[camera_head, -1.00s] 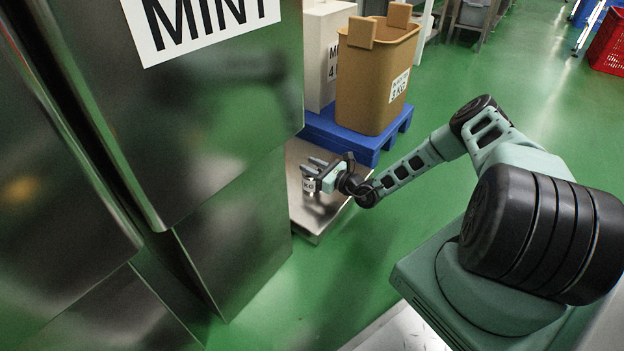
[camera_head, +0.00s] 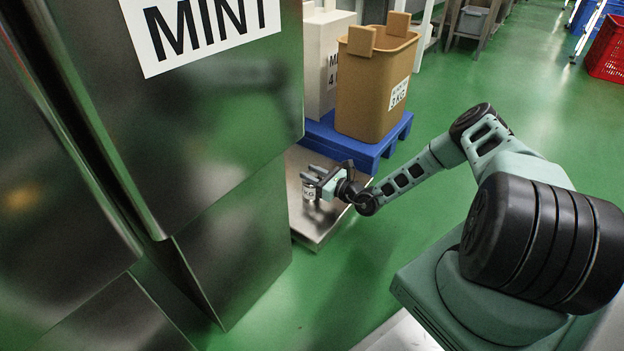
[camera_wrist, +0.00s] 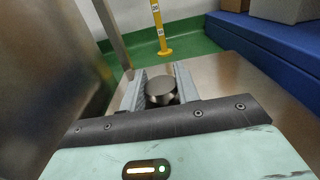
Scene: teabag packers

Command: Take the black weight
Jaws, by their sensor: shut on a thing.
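The weight is a short cylinder with a dark grey top in the wrist view (camera_wrist: 161,90). In the head view the weight (camera_head: 309,192) shows a pale label with "KG" on its side. My gripper (camera_wrist: 160,88) is shut on it, with one finger on each side. In the head view my gripper (camera_head: 316,178) is over the steel platform (camera_head: 318,234), beside the tall steel cabinet. I cannot tell whether the weight touches the platform.
The tall steel cabinet (camera_head: 215,130) marked MINT stands close on the left. Behind the platform, a blue pallet (camera_head: 345,147) carries a brown bin (camera_head: 365,100) and a white box (camera_head: 318,60). A yellow post (camera_wrist: 158,28) stands beyond the platform.

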